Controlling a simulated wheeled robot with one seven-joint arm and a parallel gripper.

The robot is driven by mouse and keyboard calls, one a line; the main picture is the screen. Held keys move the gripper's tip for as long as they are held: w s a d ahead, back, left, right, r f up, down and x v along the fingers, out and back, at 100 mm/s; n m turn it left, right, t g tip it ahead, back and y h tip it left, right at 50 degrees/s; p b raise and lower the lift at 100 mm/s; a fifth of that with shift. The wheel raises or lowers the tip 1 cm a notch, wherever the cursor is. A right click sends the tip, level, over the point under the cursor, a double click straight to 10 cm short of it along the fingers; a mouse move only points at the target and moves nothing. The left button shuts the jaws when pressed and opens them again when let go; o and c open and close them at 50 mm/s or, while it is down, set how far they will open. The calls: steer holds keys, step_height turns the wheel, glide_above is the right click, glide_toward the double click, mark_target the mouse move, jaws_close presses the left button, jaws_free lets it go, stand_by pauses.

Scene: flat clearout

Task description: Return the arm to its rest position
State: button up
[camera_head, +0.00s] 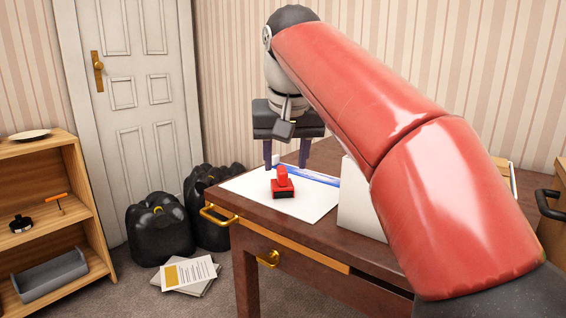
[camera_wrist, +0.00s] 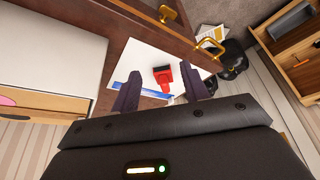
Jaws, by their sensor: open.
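My red arm reaches across the right of the head view, and my gripper (camera_head: 287,160) hangs above the far part of the dark wooden desk (camera_head: 228,203). Its two fingers are apart with nothing between them. The wrist view shows the open gripper (camera_wrist: 160,92) too, over the desk. A red stamp (camera_head: 282,184) with a dark base stands on a white sheet (camera_head: 242,186) on the desk, in front of the fingers and apart from them. The wrist view also shows the stamp (camera_wrist: 163,75) beyond the fingertips.
A white box-like thing (camera_head: 357,205) stands on the desk, partly hidden by my arm. Black bags (camera_head: 160,232) and papers (camera_head: 188,274) lie on the floor left of the desk. A wooden shelf (camera_head: 85,215) stands at the far left. A white door (camera_head: 143,95) is behind.

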steer(key=s+d+f, duration=0.7)
steer(key=s+f, duration=0.3)
steer(key=f, duration=0.3)
steer(key=s+d+f+m+t, duration=0.1)
steer(key=s+d+f, duration=0.7)
steer(key=s+f, duration=0.3)
step_height(320, 180, down, 2)
steer(key=shift+f+h, duration=0.1)
steer(key=shift+h, duration=0.2)
